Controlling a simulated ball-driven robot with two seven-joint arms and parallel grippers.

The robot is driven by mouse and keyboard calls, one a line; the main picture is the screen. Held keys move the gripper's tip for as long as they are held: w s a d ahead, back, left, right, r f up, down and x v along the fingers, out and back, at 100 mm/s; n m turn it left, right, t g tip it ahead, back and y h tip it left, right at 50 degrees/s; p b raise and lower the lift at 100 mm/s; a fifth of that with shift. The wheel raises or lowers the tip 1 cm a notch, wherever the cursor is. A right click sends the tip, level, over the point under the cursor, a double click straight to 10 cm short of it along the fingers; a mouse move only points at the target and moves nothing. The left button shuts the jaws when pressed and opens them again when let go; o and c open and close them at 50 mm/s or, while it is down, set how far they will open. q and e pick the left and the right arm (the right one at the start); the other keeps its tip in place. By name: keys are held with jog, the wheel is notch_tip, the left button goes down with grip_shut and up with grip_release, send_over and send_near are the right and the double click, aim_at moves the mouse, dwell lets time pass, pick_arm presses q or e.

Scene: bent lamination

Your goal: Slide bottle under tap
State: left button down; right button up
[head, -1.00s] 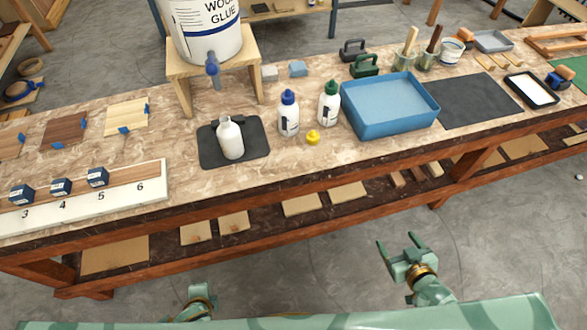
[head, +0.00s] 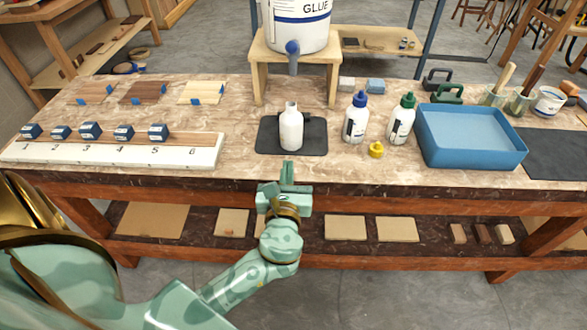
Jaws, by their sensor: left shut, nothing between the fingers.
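An open white bottle (head: 291,128) stands upright on a dark mat (head: 265,137) near the bench's front edge. A blue tap (head: 292,48) hangs from the large wood glue bucket (head: 297,22), which rests on a wooden stand (head: 334,65). The bottle is in front of the tap and below it in the picture. My left gripper (head: 287,175) is shut and empty at the bench's front edge, nearer than the bottle and apart from it. My right gripper is out of view.
To the right stand a blue-capped bottle (head: 356,118), a green-capped bottle (head: 401,120), a yellow cap (head: 376,149) and a blue tray (head: 512,158). A white numbered board (head: 205,152) with several blue clamps lies left. The bench (head: 245,174) is clear between board and mat.

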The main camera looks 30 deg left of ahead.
aim_at(291, 136)
pick_arm(q)
jog(key=b+x, duration=0.1)
jog(key=x, duration=0.7)
jog(key=shift+w+a+f+b, duration=0.1)
jog(key=shift+w+a+b, duration=0.1)
jog(key=shift+w+b, duration=0.15)
jog(key=x, duration=0.7)
jog(key=shift+w+a, duration=0.25)
jog(key=shift+w, duration=0.05)
